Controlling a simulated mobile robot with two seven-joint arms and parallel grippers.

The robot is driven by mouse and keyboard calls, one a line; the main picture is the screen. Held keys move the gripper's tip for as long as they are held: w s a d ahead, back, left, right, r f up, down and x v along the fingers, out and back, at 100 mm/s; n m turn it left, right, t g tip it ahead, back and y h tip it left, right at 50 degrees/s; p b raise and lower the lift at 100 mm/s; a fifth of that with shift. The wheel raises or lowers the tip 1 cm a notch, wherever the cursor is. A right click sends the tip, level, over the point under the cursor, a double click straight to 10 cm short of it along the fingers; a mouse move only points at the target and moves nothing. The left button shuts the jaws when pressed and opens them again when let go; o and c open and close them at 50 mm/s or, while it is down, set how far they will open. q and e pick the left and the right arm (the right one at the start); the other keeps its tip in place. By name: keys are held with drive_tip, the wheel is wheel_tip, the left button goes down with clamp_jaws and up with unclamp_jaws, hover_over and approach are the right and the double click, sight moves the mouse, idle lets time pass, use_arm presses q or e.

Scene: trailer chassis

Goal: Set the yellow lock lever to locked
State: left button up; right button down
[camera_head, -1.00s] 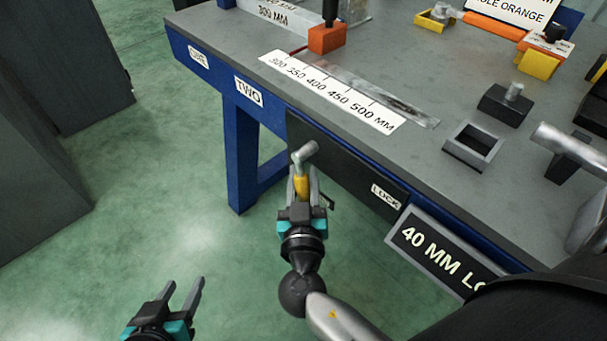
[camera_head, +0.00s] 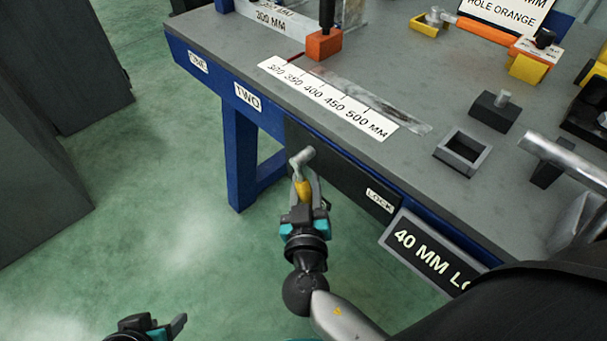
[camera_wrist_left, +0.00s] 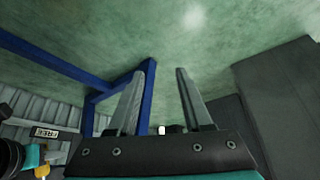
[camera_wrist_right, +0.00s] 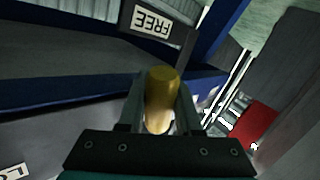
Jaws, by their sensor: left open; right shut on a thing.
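The yellow lock lever (camera_head: 302,190) hangs from a grey metal pivot (camera_head: 301,160) on the dark panel (camera_head: 345,172) at the bench's front. My right gripper (camera_head: 305,195) is shut on the lever; in the right wrist view the yellow grip (camera_wrist_right: 161,98) sits between its fingers. A LOCK label (camera_head: 380,200) is on the panel to the right of the lever. A FREE label (camera_wrist_right: 152,22) shows upside down in the right wrist view. My left gripper (camera_head: 168,327) is low at the bottom edge of the head view; in the left wrist view its fingers (camera_wrist_left: 162,100) are apart and empty.
The grey bench top (camera_head: 225,40) carries a scale strip (camera_head: 325,100), an orange block (camera_head: 323,44), a square socket (camera_head: 463,152) and other fixtures. A "40 MM" sign (camera_head: 430,250) hangs at the front right. A blue leg (camera_head: 232,160) stands left of the lever. Green floor lies open at left.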

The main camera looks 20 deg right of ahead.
use_arm(q)
drive_tip(key=shift+s+a+f+g+p, duration=0.2)
drive_tip(key=shift+f+g+p, duration=0.1)
drive_tip(key=shift+f, duration=0.4)
drive_tip(key=shift+s+a+f+g+p, duration=0.2)
drive_tip(key=shift+f+g+p, duration=0.1)
drive_tip(key=shift+f, duration=0.4)
use_arm(e)
drive_tip(key=shift+s+d+r+n+g, duration=0.2)
drive_tip(key=shift+s+n+g, duration=0.1)
drive_tip(key=shift+n+g, duration=0.1)
drive_tip(key=c, duration=0.6)
unclamp_jaws()
drive_tip(key=shift+f, duration=0.1)
use_arm(q)
drive_tip(key=shift+f, duration=0.1)
